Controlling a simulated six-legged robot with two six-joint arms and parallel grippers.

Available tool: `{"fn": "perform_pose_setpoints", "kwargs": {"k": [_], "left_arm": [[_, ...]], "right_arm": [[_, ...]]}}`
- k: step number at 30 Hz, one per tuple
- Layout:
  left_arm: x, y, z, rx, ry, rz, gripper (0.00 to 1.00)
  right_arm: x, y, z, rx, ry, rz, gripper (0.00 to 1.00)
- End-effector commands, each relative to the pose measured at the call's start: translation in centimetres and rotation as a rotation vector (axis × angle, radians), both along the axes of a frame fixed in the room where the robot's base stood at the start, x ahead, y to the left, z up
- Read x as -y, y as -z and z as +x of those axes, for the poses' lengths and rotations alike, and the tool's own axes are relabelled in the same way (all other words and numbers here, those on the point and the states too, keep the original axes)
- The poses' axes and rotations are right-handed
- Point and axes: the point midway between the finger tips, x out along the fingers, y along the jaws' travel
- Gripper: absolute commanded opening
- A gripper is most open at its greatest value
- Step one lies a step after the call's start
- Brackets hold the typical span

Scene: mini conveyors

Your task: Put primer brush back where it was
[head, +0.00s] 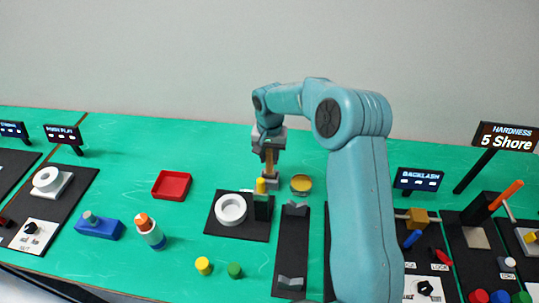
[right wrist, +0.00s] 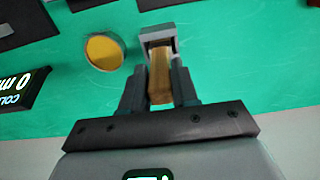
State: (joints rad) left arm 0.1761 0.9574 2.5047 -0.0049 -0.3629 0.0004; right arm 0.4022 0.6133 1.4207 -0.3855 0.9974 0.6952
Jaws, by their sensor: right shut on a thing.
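My right gripper (head: 270,150) is above the green table and shut on a gold-brown upright piece, likely the primer brush (head: 269,164). In the right wrist view the fingers (right wrist: 160,92) close on both sides of the brush (right wrist: 160,75). A grey block-like part (right wrist: 157,35) shows at the brush's far end; I cannot tell whether it belongs to the brush or is a holder. A round tin with a yellow top (head: 301,183) stands just right of the brush, apart from it; it also shows in the right wrist view (right wrist: 103,52). My left gripper is not in view.
A black plate with a white ring (head: 230,208) and a black block with a yellow top lie in front. A narrow black plate with grey V-shaped supports (head: 292,283) is beside it. A red tray (head: 171,185) lies left. The table behind the brush is mostly clear.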

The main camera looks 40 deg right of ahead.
Motion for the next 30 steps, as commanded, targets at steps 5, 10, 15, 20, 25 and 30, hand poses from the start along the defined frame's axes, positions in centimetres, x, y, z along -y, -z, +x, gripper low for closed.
{"fn": "perform_pose_setpoints", "kwargs": {"k": [5,10,15,20,25,30], "left_arm": [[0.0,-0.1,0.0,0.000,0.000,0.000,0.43],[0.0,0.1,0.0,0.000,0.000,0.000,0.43],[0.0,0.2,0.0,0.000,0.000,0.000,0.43],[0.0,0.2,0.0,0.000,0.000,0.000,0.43],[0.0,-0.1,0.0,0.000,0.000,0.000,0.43],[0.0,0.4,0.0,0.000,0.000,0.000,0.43]], "right_arm": [[0.0,0.5,0.0,0.000,0.000,0.000,0.00],[0.0,0.6,0.0,0.000,0.000,0.000,0.00],[0.0,0.8,0.0,0.000,0.000,0.000,0.55],[0.0,0.8,0.0,0.000,0.000,0.000,0.55],[0.0,0.4,0.0,0.000,0.000,0.000,0.55],[0.0,-1.8,0.1,0.006,-0.001,-0.003,0.55]]}}
